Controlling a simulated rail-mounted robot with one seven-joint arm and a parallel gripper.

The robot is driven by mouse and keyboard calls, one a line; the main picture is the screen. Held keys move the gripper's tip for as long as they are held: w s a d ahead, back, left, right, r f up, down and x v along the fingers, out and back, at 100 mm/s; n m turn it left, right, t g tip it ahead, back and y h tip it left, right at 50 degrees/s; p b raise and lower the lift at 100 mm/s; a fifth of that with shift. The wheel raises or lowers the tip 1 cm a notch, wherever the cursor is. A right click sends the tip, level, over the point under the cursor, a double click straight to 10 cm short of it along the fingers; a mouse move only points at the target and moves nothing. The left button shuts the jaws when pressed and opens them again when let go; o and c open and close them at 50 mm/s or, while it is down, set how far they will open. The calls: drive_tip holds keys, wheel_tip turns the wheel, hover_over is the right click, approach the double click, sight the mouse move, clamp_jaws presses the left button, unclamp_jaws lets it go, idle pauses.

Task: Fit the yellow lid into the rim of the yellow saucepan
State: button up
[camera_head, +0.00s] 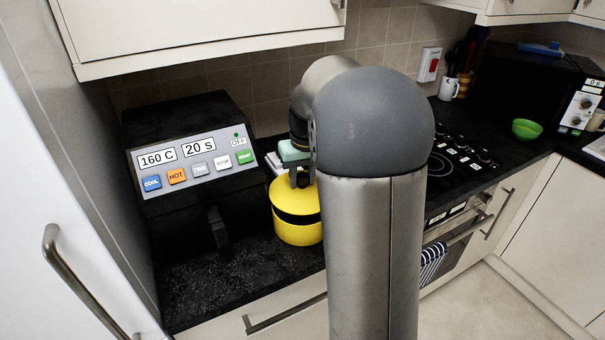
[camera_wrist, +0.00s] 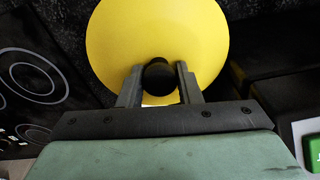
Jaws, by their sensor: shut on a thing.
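The yellow lid (camera_head: 290,196) is a round disc with a black knob (camera_wrist: 158,76). My gripper (camera_wrist: 160,80) is shut on the knob, one finger on each side, in the wrist view. The lid (camera_wrist: 155,30) fills the upper middle of that view. In the head view my gripper (camera_head: 300,178) is above the yellow saucepan (camera_head: 297,232), holding the lid over it. A dark band shows between lid and pan; I cannot tell if the lid touches the rim. My arm hides the right side of both. In the wrist view the lid hides most of the pan.
A black machine with a control panel (camera_head: 190,161) stands close to the left of the pan. The hob (camera_head: 455,160) is to the right, with a green bowl (camera_head: 526,129) beyond it. Wall cupboards (camera_head: 190,25) hang above. The dark counter (camera_head: 235,275) is clear in front.

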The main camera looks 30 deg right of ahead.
sight(303, 187)
drive_tip(key=shift+f+b, duration=0.55)
drive_tip(key=shift+f, duration=0.55)
drive_tip(key=shift+f+b, duration=0.7)
drive_tip(key=shift+f, duration=0.3)
idle(0.4)
drive_tip(key=o, duration=1.2)
drive_tip(key=r, duration=0.5)
drive_tip(key=s+r, duration=0.1)
drive_tip(key=r, duration=0.5)
drive_tip(key=s+r, duration=0.1)
drive_tip(key=r, duration=0.5)
drive_tip(key=shift+d+r, duration=0.1)
drive_tip(key=shift+r, duration=0.1)
drive_tip(key=shift+n+g, duration=0.4)
drive_tip(key=shift+n, duration=0.4)
drive_tip(key=s+a+f, duration=0.5)
drive_tip(key=s+f, duration=0.1)
drive_tip(key=s, duration=0.1)
drive_tip(key=s+a+f, duration=0.5)
drive_tip(key=s+f, duration=0.2)
drive_tip(key=s, duration=0.1)
drive_tip(key=s+a+f, duration=0.5)
drive_tip(key=s+f, duration=0.2)
drive_tip(key=s, duration=0.1)
drive_tip(key=shift+s+a+f, duration=0.2)
drive_tip(key=shift+s+a, duration=0.05)
